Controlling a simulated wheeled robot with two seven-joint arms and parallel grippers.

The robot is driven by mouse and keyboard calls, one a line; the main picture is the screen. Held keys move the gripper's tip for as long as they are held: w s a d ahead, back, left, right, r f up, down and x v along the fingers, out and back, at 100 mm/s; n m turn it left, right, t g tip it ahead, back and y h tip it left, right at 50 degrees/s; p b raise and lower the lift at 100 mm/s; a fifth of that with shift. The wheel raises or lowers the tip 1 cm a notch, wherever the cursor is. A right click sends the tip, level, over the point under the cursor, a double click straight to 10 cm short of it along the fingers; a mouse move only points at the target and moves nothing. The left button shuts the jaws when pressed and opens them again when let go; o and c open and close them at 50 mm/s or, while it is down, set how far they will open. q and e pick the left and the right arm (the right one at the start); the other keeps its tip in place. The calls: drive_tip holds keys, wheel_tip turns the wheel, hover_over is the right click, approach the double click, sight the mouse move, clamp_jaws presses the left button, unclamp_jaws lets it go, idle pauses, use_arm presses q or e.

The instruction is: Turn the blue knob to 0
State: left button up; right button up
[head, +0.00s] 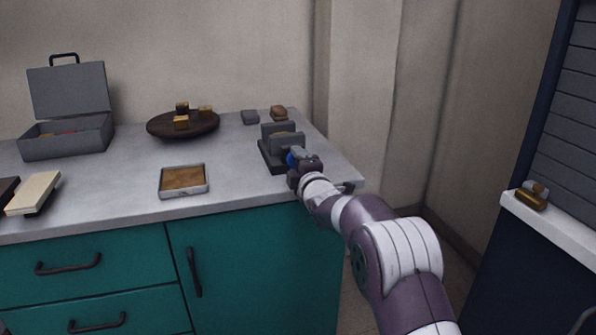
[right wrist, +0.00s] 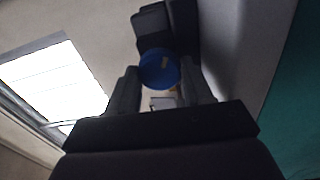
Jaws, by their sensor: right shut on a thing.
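The blue knob (right wrist: 158,70) is on the front of a dark grey device and shows a small yellowish mark on its face in the right wrist view. In the head view only a bit of the blue knob (head: 291,159) shows beside my gripper. The device (head: 279,137) stands at the right end of the counter. My right gripper (head: 304,165) is at the device's front, with its fingers (right wrist: 166,92) on both sides of the knob, shut on it. No scale or 0 can be read. My left gripper is not in view.
On the grey counter (head: 120,197) are an open grey toolbox (head: 66,137), a dark round tray (head: 160,128) with several small blocks, and a shallow tray (head: 184,194). A brown object (head: 279,113) stands behind the device. The wall is close behind.

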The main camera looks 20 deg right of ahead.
drive_tip(key=shift+f+n+b, duration=0.2)
drive_tip(key=shift+n+b, duration=0.2)
drive_tip(key=shift+n, duration=0.1)
idle(0.3)
drive_tip(key=o, duration=1)
drive_tip(key=shift+r, duration=0.1)
drive_tip(key=shift+o, duration=0.2)
drive_tip(key=s+p, duration=0.1)
drive_tip(key=s, duration=1.1)
drive_tip(key=shift+s+d, duration=0.2)
drive_tip(key=shift+s, duration=0.2)
drive_tip(key=shift+p, duration=0.3)
